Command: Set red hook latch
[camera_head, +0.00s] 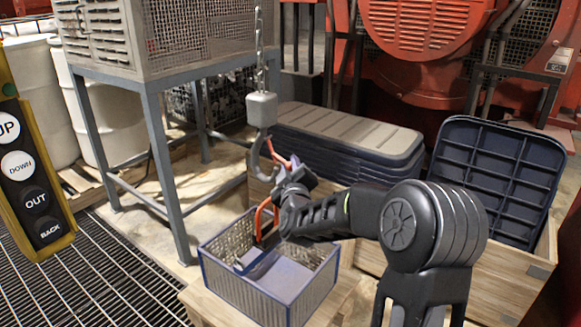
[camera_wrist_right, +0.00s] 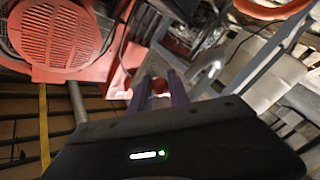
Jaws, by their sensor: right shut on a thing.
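A grey hook (camera_head: 256,158) hangs from a grey block (camera_head: 262,108) on a chain, above the basket. The thin red latch (camera_head: 276,153) shows at the hook's right side. My right gripper (camera_head: 285,172) is right beside the hook and shut on the latch. In the right wrist view a small red piece (camera_wrist_right: 160,86) shows between the two fingers. The gripper hides part of the latch, so I cannot tell whether it lies against the hook's tip. My left gripper is not in view.
Stacked dark lids (camera_head: 345,135) and a ribbed dark tray (camera_head: 497,180) are behind. A yellow button pendant (camera_head: 40,170) hangs at left, near a grey metal stand (camera_head: 165,170).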

